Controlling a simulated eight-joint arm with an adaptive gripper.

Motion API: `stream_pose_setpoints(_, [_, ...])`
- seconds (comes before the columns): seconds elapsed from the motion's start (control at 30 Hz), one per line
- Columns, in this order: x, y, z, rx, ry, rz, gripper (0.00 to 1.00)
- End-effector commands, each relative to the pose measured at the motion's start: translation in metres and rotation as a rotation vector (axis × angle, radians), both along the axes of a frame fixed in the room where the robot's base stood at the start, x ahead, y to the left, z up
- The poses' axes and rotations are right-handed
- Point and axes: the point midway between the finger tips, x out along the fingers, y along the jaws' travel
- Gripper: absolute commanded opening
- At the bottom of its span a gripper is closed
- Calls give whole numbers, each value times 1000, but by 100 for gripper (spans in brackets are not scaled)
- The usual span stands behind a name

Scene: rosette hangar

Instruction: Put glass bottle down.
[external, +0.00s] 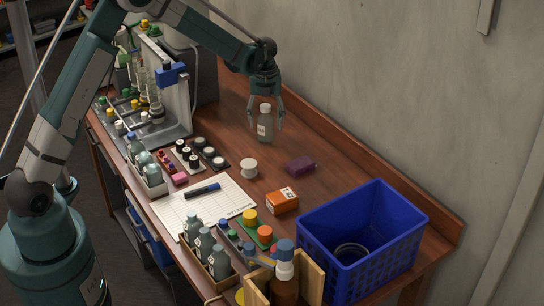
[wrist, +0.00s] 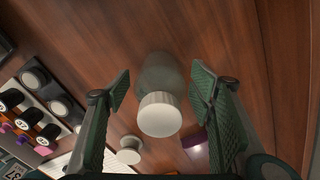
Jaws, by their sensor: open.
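The glass bottle (external: 265,127) is a small grey translucent bottle with a pale cap and a light label. It stands upright on the wooden table (external: 232,133), towards the back. My gripper (external: 267,122) is open around it, with one finger on each side. In the wrist view the bottle's white cap (wrist: 159,114) is between the green-padded fingers of my gripper (wrist: 160,90), with a gap on both sides. The bottle's base is partly hidden below the cap in that view.
A white round jar (external: 249,168), a purple block (external: 300,165) and an orange box (external: 282,201) stand nearby. A blue crate (external: 400,215) is at the right front. Racks of small bottles (external: 150,178) line the left. Table around the bottle is clear.

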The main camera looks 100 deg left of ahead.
Motion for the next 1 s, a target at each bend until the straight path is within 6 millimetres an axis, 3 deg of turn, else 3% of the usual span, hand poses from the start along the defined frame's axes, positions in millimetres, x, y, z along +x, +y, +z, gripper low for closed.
stream_pose_setpoints(0.27, [0, 0, 32, 0, 0, 0, 54])
stream_pose_setpoints(0.7, [0, 0, 100, 0, 0, 0, 54])
stream_pose_setpoints(1.0, [0, 0, 117, 0, 0, 0, 54])
